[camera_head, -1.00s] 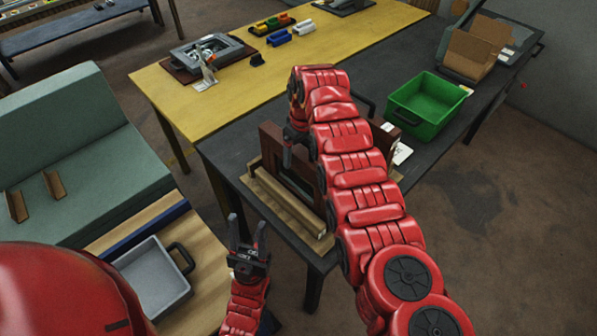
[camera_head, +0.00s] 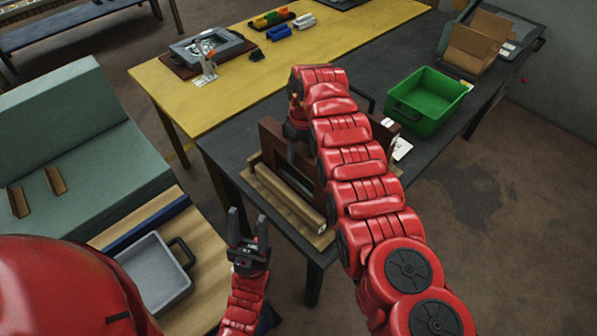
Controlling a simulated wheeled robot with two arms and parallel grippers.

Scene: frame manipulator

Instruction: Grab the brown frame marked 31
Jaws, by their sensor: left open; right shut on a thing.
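A dark brown frame (camera_head: 268,143) stands upright in a light wooden rack (camera_head: 285,207) on the black table. Any number on it is not readable from here. My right gripper (camera_head: 291,152) is shut on the top part of the brown frame, and my red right arm hides much of the frame and rack. More brown wood shows just right of the arm, but I cannot tell which frame it belongs to. My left gripper (camera_head: 247,226) is open and empty, pointing up, in front of and left of the rack, clear of it.
A green bin (camera_head: 427,100) and a cardboard box (camera_head: 474,50) stand on the black table (camera_head: 228,152) to the right. A yellow table (camera_head: 165,88) adjoins behind. A grey tray (camera_head: 157,272) lies at lower left beside a green padded seat (camera_head: 85,140).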

